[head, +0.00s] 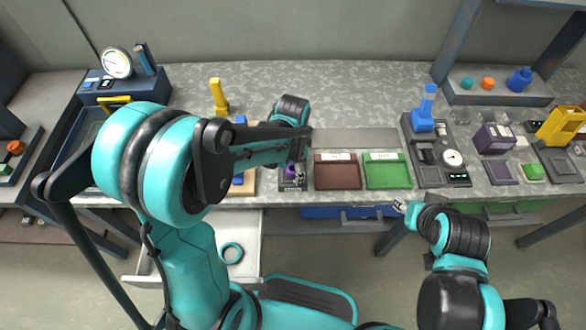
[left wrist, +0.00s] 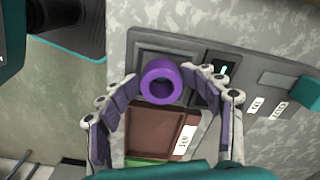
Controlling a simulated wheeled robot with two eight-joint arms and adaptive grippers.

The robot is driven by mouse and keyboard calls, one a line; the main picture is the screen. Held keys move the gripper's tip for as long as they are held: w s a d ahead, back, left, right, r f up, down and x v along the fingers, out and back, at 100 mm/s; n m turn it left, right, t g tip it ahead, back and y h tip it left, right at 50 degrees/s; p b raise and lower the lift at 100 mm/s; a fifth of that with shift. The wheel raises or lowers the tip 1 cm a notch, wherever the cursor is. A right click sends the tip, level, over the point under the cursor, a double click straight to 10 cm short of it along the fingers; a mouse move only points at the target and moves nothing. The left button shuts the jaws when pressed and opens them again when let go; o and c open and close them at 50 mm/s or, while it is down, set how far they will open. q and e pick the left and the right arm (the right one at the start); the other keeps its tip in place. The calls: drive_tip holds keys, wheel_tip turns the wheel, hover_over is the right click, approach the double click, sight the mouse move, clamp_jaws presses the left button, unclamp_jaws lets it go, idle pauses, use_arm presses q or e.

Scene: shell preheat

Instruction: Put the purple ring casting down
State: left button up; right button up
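The purple ring casting (left wrist: 161,82) is in the left wrist view, its round hole facing the camera. It appears to sit on the grey square plate of a dark fixture (left wrist: 140,45). My left gripper (left wrist: 163,75) is open around it, with a finger on each side and narrow gaps to the ring. In the head view the ring (head: 290,171) shows only as a small purple patch at the fixture, partly hidden by my left gripper (head: 297,172). My right gripper (head: 400,206) is in front of the bench edge, away from the ring; its fingers are too small to read.
A brown tray (head: 337,185) and a green tray (head: 387,185) lie right of the fixture. A blue-handled device (head: 424,115) and a gauge (head: 452,158) stand farther right. The bench behind the trays is clear.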

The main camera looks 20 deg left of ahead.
use_arm(q)
drive_tip(key=shift+r+p, duration=0.25)
drive_tip(key=shift+p, duration=0.05)
wheel_tip(320, 180, up, 13)
drive_tip(key=p, duration=0.5)
drive_tip(key=s+a+r+n+t, duration=0.2)
drive_tip(key=s+n+t, duration=0.1)
drive_tip(key=s+n, duration=0.2)
drive_tip(key=s+a+r+n+t, duration=0.2)
drive_tip(key=s+r+n+t, duration=0.1)
drive_tip(key=s+n+t, duration=0.1)
drive_tip(key=shift+s+a+n, duration=0.4)
drive_tip(key=shift+s+n, duration=0.15)
drive_tip(key=shift+n, duration=0.15)
drive_tip(key=shift+s, duration=0.1)
